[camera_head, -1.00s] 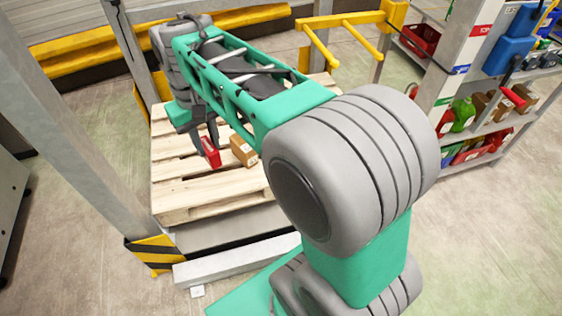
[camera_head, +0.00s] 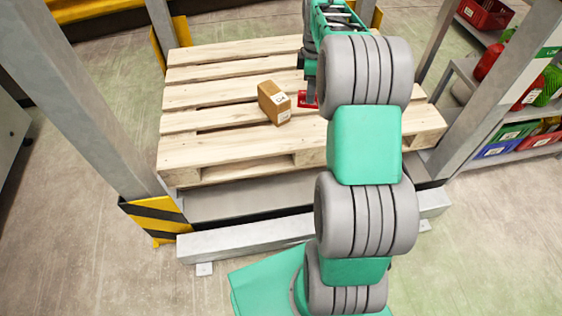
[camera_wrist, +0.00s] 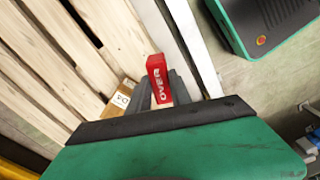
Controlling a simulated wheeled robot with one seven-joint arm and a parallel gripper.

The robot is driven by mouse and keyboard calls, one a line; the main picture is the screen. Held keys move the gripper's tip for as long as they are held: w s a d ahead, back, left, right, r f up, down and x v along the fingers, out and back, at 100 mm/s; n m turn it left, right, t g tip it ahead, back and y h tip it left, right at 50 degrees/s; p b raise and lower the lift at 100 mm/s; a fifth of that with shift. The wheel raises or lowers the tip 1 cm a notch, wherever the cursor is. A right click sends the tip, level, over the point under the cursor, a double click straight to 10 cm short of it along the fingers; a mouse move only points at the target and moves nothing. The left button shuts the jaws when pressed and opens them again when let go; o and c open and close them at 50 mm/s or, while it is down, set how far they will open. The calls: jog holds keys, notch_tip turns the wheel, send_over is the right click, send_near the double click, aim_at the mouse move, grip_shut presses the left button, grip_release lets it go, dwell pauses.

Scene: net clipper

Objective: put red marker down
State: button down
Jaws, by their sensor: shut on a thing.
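The red marker (camera_head: 307,99) is a small red block with white lettering, which shows in the wrist view (camera_wrist: 157,78). My gripper (camera_wrist: 161,93) is shut on it, with a dark finger on each side. In the head view, the marker appears over the middle right of the wooden pallet (camera_head: 215,150), just right of a cardboard box. I cannot tell whether it touches the pallet boards. My arm hides part of the gripper and the pallet's right side in the head view.
The brown cardboard box (camera_head: 275,103) sits on the pallet and shows partly in the wrist view (camera_wrist: 122,93). The pallet's left side is bare. Grey rack posts (camera_head: 85,110) flank the pallet, with a yellow-black guard (camera_head: 157,222) at the left foot. Shelves with colored bins (camera_head: 520,138) stand at right.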

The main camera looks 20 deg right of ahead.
jog(key=d+f+n+b, duration=0.35)
jog(key=d+f, duration=0.25)
jog(key=f, duration=0.5)
jog(key=w+a+f+b, duration=0.2)
jog(key=a+f, duration=0.2)
jog(key=w+a+f+b, duration=0.3)
jog(key=a+f, duration=0.1)
jog(key=w+a+f+b, duration=0.2)
jog(key=a+f, duration=0.2)
jog(key=shift+w+a+f+b, duration=0.15)
jog(key=shift+w+f+b, duration=0.05)
jog(key=shift+f+b, duration=0.2)
jog(key=shift+f, duration=0.1)
jog(key=c, duration=1.2)
grip_release()
